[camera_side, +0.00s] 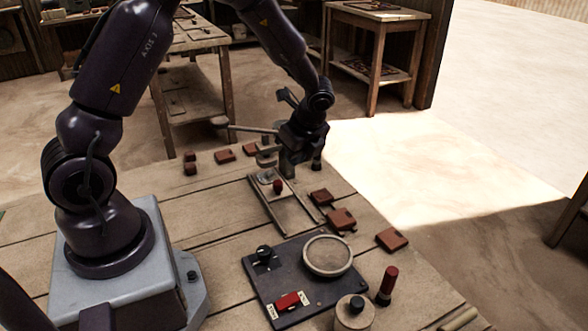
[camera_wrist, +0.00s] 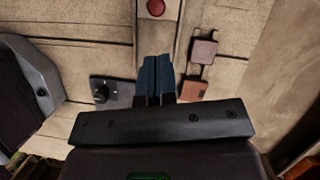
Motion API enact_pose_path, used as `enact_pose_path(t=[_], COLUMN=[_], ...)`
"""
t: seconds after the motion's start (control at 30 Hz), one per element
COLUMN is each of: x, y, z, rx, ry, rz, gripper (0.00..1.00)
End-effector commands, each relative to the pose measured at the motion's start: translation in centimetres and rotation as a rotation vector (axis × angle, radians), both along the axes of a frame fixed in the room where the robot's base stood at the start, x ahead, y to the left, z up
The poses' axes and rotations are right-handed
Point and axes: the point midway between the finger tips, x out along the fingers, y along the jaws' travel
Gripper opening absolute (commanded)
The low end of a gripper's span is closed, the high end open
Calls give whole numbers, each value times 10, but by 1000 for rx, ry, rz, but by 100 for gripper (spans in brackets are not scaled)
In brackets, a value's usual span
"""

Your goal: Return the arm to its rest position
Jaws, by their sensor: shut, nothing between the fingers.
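My gripper (camera_side: 288,168) hangs over the far part of the table in the side view, close to the tile press (camera_side: 290,212). The arm reaches out from its base and bends down to it. In the wrist view the two blue-grey fingers (camera_wrist: 157,68) lie together, shut, with nothing visible between them. The press has a red knob (camera_side: 277,186) and a long lever (camera_side: 248,129) that runs left beside the gripper. The red knob also shows at the top of the wrist view (camera_wrist: 156,8). Whether the fingers touch the press is hidden.
Brown tiles lie right of the press (camera_side: 341,218) and behind it (camera_side: 224,156). In front are a dark panel (camera_side: 262,284) with a round dish (camera_side: 327,255) and red switch (camera_side: 288,301), a red-handled tool (camera_side: 388,283) and a lidded pot (camera_side: 354,316). The table's left part is clear.

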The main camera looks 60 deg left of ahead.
Motion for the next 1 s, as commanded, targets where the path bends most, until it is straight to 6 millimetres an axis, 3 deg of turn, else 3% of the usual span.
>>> enact_pose_path(t=[0.13,0.27,0.7,1.0], x=[-1,-23,-90,-147], y=[-3,-11,-66,-106], z=[3,3,113,176], rx=[3,-9,-133,-381], ry=[-23,-41,-367,-583], rz=[84,307,1000,1268], gripper=[0,0,0,0])
